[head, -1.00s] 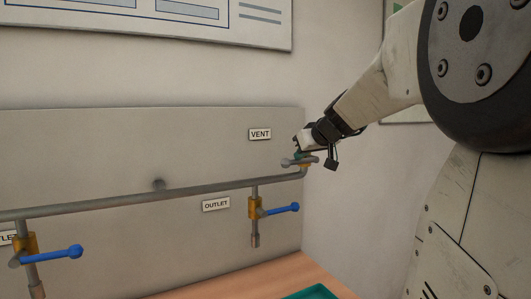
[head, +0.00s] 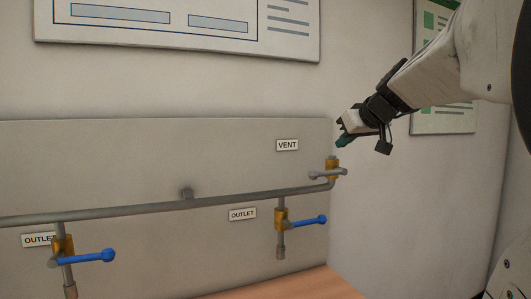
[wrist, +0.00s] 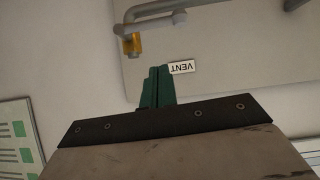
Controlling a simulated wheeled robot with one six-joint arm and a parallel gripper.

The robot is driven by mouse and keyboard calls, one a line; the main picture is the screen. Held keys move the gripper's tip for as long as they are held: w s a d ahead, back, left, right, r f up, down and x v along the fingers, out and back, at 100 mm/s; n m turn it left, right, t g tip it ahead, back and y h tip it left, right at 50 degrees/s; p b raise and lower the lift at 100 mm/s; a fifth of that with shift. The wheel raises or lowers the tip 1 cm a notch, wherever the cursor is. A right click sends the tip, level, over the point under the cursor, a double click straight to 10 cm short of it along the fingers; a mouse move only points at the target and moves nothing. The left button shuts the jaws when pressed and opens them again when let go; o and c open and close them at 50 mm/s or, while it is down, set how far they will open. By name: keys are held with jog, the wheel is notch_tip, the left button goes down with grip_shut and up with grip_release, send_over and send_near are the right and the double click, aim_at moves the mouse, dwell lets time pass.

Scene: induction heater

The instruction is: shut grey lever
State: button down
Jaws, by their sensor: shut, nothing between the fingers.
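The grey lever (head: 325,174) is on the brass vent valve (head: 332,165) at the right end of the grey pipe, below the VENT label (head: 287,145). The lever lies roughly level across the upright valve, with its rounded end to the left. My gripper (head: 344,140) is just above the valve and apart from the lever. In the wrist view, the green fingers (wrist: 157,87) are together and empty. They point toward the VENT label, and the grey lever (wrist: 165,18) and brass valve (wrist: 132,43) show beyond them at the top.
Two outlet valves with blue levers (head: 308,221) (head: 92,256) hang from the grey pipe (head: 150,207) to the left and lower. A grey panel (head: 110,155) is behind them. A wooden bench top (head: 300,284) lies below.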

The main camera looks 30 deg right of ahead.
jog(key=shift+v, duration=1.95)
